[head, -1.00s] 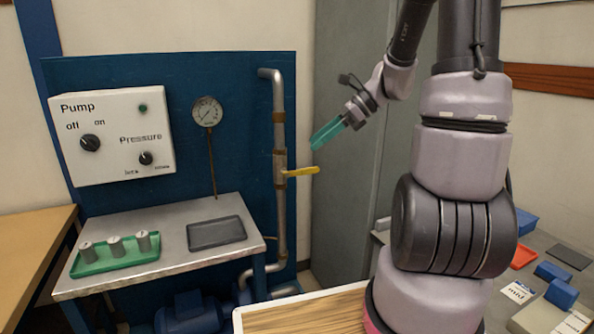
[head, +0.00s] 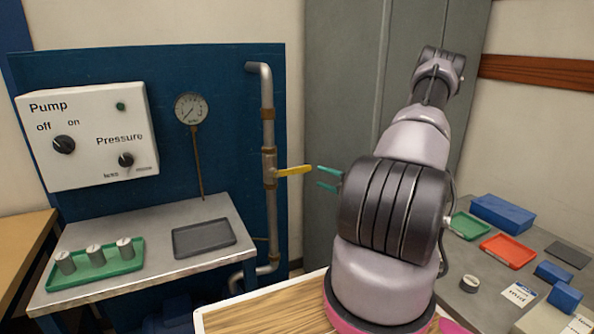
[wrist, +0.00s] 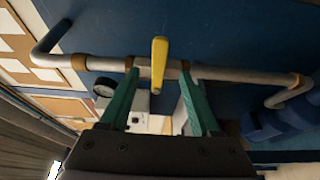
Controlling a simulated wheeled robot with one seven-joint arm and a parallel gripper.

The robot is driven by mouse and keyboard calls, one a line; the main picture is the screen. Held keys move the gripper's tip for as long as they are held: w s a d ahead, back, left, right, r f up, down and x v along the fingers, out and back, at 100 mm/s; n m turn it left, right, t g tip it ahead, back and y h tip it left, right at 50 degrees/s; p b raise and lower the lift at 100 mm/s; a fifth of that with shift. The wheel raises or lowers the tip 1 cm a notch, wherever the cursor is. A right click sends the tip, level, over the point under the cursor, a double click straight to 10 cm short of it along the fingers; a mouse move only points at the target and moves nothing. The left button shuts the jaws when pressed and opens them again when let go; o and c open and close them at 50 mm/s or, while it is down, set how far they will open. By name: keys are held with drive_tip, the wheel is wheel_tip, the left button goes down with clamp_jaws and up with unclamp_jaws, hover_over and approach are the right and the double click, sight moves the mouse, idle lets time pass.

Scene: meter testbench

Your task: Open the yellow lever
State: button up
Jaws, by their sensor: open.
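The yellow lever (head: 294,171) sticks out to the right from a valve on the vertical grey pipe (head: 267,120), roughly level. My gripper (head: 328,179) has two green fingers, open and empty, just right of the lever's free end in the head view. In the wrist view the lever (wrist: 159,62) lies ahead, between the lines of the two open fingers (wrist: 158,103). I see no contact between the fingers and the lever. My arm hides the rest of the gripper in the head view.
Left of the pipe are a pressure gauge (head: 190,109) and a white pump control box (head: 88,136) on the blue panel. A metal bench (head: 130,220) below holds a green tray (head: 95,282) with cylinders and a dark tray (head: 204,238). A grey cabinet (head: 345,70) stands behind my arm.

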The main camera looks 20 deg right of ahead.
sight(303, 170)
drive_tip(key=x, duration=1)
drive_tip(key=shift+w+a, duration=0.2)
clamp_jaws()
idle(1.1)
